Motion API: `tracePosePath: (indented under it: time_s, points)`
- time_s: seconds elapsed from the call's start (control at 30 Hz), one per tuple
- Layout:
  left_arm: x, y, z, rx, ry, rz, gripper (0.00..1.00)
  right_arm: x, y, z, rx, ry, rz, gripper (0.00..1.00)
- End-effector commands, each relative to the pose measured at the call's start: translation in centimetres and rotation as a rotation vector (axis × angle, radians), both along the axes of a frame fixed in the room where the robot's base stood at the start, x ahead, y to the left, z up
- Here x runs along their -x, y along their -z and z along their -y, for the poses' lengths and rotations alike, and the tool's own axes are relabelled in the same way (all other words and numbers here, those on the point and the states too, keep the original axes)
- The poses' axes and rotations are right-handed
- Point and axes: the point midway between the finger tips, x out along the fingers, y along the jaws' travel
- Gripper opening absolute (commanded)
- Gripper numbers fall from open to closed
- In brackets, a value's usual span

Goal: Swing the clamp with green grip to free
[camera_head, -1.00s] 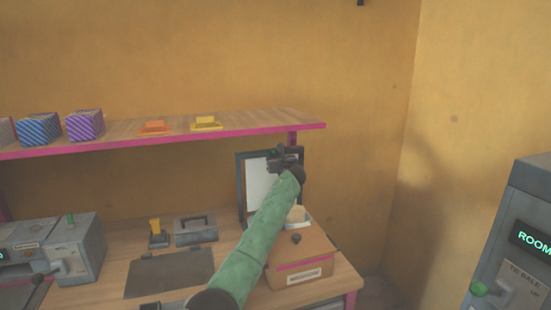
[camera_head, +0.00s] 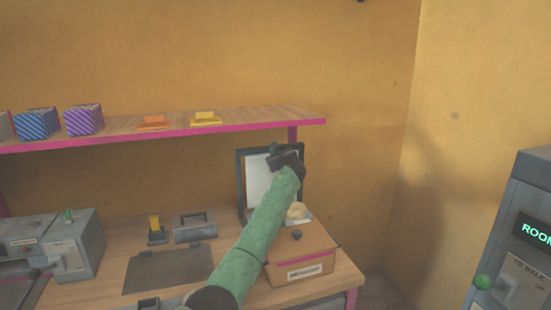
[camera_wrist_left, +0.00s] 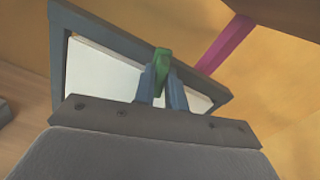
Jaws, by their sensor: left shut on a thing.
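The clamp with the green grip (camera_wrist_left: 162,64) shows in the left wrist view at the top edge of a dark frame holding a white sheet (camera_wrist_left: 100,70). My left gripper (camera_wrist_left: 161,82) is shut on the green grip, with its two bluish fingers on either side of it. In the head view my left gripper (camera_head: 281,157) is at the top of the dark frame (camera_head: 242,180), which stands upright at the back of the bench. There the gripper hides the clamp. My right gripper is not in view.
A brown box (camera_head: 300,262) with a dark knob stands in front of the frame. A shelf (camera_head: 260,122) with a pink edge runs above the bench. A dark mat (camera_head: 168,270) and a grey machine (camera_head: 75,245) are to the left.

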Motion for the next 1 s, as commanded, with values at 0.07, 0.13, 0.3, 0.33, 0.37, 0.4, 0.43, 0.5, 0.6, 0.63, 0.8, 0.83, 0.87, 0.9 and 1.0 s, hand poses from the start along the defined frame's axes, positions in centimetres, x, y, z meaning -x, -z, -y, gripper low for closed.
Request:
tracePosePath:
  time_s: [0.07, 0.13, 0.3, 0.33, 0.37, 0.4, 0.43, 0.5, 0.6, 0.63, 0.8, 0.83, 0.87, 0.9, 1.0]
  points:
    - [0.0, 0.2, 0.0, 0.054, 0.001, 0.019, 0.0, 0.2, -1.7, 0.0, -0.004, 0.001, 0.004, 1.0]
    - [0.0, 0.1, 0.0, 0.095, 0.001, 0.032, 0.0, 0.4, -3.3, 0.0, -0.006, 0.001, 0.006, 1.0]
    - [0.0, 0.1, -0.1, 0.175, 0.001, 0.058, 0.0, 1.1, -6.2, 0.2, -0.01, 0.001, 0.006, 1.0]
    - [0.0, 0.1, -0.1, 0.187, 0.001, 0.062, 0.0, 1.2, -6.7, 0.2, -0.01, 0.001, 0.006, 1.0]
    - [0.0, 0.1, -0.1, 0.198, 0.001, 0.066, 0.0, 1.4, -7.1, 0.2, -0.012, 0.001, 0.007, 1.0]
    - [0.0, 0.1, -0.1, 0.216, 0.001, 0.071, 0.0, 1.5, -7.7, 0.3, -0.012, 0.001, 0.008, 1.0]
    - [0.0, 0.1, -0.1, 0.226, 0.001, 0.075, 0.0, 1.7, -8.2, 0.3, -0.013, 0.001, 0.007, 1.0]
    - [0.0, 0.1, -0.2, 0.254, 0.001, 0.084, 0.0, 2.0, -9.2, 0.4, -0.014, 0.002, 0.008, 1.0]
    - [0.0, 0.2, -0.2, 0.291, 0.0, 0.096, 0.0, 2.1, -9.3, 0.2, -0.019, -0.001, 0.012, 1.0]
    - [0.0, 0.2, -0.2, 0.301, 0.0, 0.099, 0.0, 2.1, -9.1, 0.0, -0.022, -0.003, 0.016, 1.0]
    - [0.0, 0.2, -0.2, 0.371, -0.001, 0.121, 0.0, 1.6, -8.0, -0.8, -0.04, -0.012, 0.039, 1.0]
    - [0.0, 0.2, -0.2, 0.384, -0.001, 0.126, 0.0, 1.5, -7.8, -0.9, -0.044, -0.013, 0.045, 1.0]
    - [0.0, 0.2, -0.2, 0.398, -0.001, 0.13, 0.0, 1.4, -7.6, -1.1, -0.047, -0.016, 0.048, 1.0]
    - [0.0, 0.3, -0.2, 0.417, -0.001, 0.137, 0.0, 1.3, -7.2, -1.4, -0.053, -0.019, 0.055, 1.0]
    - [0.1, 0.3, -0.2, 0.473, 0.0, 0.155, 0.0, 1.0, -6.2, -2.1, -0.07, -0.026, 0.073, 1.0]
